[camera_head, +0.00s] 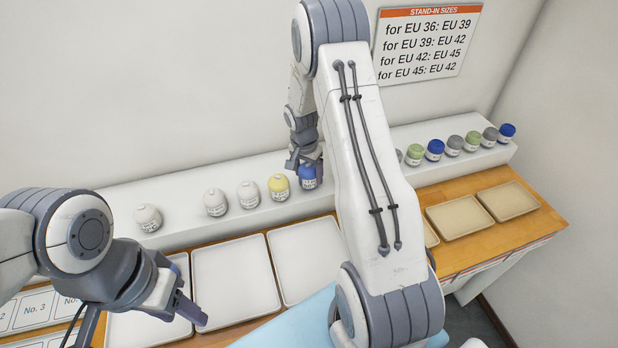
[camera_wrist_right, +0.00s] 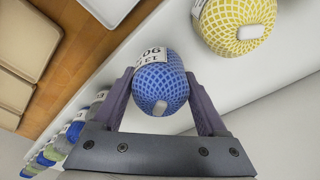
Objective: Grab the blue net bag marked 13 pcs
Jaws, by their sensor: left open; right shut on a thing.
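A blue net bag (camera_head: 308,177) with a white label stands on the white shelf, beside a yellow one. It also shows in the right wrist view (camera_wrist_right: 160,84), where its label is upside down and only partly readable. My right gripper (camera_head: 304,166) is shut on this blue bag, one finger on each side of it. My left gripper (camera_head: 195,308) is open and empty, low over the white trays at the left. More blue net bags (camera_head: 435,149) (camera_head: 506,132) stand farther right on the shelf; their labels are too small to read.
A yellow net bag (camera_head: 279,187) stands just left of the held one, with several white bags (camera_head: 215,202) beyond. White trays (camera_head: 235,278) and beige trays (camera_head: 508,201) lie on the wooden table. A size sign (camera_head: 430,44) hangs on the wall.

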